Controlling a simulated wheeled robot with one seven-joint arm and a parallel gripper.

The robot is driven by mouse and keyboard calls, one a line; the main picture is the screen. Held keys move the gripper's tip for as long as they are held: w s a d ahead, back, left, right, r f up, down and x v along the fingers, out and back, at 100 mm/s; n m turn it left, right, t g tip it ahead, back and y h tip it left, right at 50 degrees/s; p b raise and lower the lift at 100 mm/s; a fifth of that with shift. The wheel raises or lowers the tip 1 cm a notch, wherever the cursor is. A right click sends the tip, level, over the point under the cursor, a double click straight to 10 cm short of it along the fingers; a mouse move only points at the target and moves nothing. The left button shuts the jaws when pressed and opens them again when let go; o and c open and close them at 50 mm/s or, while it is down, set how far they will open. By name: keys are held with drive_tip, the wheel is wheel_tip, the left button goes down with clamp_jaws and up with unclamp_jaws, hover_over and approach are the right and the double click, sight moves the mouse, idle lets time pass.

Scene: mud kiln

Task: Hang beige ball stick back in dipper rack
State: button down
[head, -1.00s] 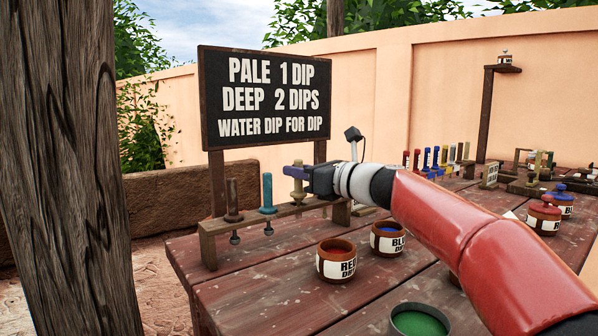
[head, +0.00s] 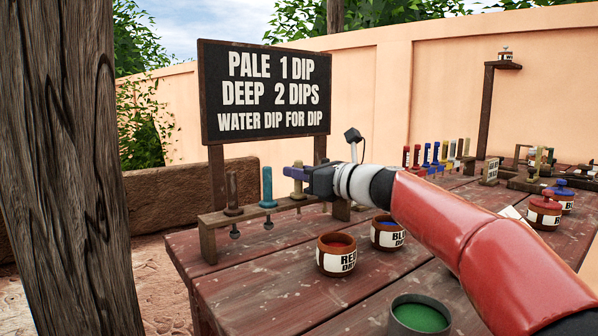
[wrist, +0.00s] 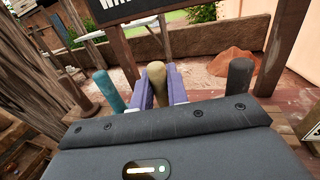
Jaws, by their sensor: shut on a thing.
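My gripper (head: 298,173) is shut on the beige ball stick (head: 298,188), its purple fingers on either side of the handle. The stick is upright at the right part of the wooden dipper rack (head: 208,242), with its collar close to the rail. I cannot tell whether it rests on the rail. A brown stick (head: 232,192) and a teal stick (head: 267,188) hang in the rack to its left, balls below the rail. In the wrist view the beige handle (wrist: 157,78) is between the fingers, with the teal stick (wrist: 108,90) to its left.
A dark rounded post (wrist: 240,76) stands right of the fingers in the wrist view. A black sign (head: 265,92) stands behind the rack. Red (head: 337,262) and blue (head: 386,240) dye pots and a green-filled pot (head: 420,314) stand on the table in front.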

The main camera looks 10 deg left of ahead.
drive_tip(key=c, duration=0.8)
unclamp_jaws()
wheel_tip(320, 180, up, 8)
drive_tip(key=p, duration=0.7)
drive_tip(key=shift+f+p, duration=0.25)
drive_tip(key=shift+p, duration=0.05)
drive_tip(key=shift+f, duration=0.1)
